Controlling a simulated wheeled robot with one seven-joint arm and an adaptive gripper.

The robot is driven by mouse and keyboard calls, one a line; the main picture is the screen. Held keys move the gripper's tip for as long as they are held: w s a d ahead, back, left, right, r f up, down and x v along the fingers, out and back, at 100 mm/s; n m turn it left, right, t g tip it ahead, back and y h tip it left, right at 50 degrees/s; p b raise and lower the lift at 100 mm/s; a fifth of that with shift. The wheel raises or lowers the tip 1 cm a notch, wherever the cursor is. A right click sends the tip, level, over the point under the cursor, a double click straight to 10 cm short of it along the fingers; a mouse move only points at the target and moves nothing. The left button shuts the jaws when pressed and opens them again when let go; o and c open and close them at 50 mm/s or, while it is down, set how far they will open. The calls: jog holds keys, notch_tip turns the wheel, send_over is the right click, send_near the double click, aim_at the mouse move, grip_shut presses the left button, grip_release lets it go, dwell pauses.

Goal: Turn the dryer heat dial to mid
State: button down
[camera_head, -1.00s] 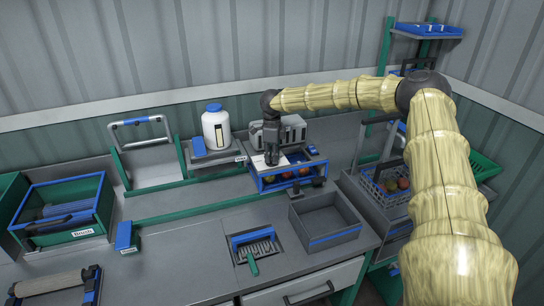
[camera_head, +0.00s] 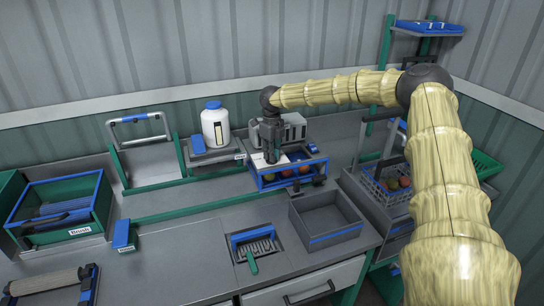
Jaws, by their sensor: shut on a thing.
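The dryer is most likely the grey unit (camera_head: 294,127) with a blue-framed front bay (camera_head: 262,184) holding red and green tomatoes, at the back centre of the bench. My gripper (camera_head: 271,160) reaches down from the arm onto the white panel (camera_head: 257,160) on top of this unit. The jaws are shut at the panel, on what appears to be the heat dial. The dial is hidden by the gripper, so its setting cannot be read.
A white bottle (camera_head: 215,127) with a blue cap stands left of the unit. An empty grey tray (camera_head: 340,233) and a recessed brush station (camera_head: 236,240) lie in front. A wire basket of tomatoes (camera_head: 372,193) sits to the right.

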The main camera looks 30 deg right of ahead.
jog(key=m, duration=0.2)
jog(key=m+b, duration=0.1)
jog(key=m, duration=0.2)
jog(key=shift+w+d+r+m, duration=0.1)
jog(key=shift+w+r+m, duration=0.1)
jog(key=shift+m, duration=0.1)
dwell(0.5)
jog(key=c, duration=1.5)
grip_release()
jog(key=shift+o, duration=0.3)
jog(key=shift+s+f, duration=0.1)
notch_tip(320, 180, up, 12)
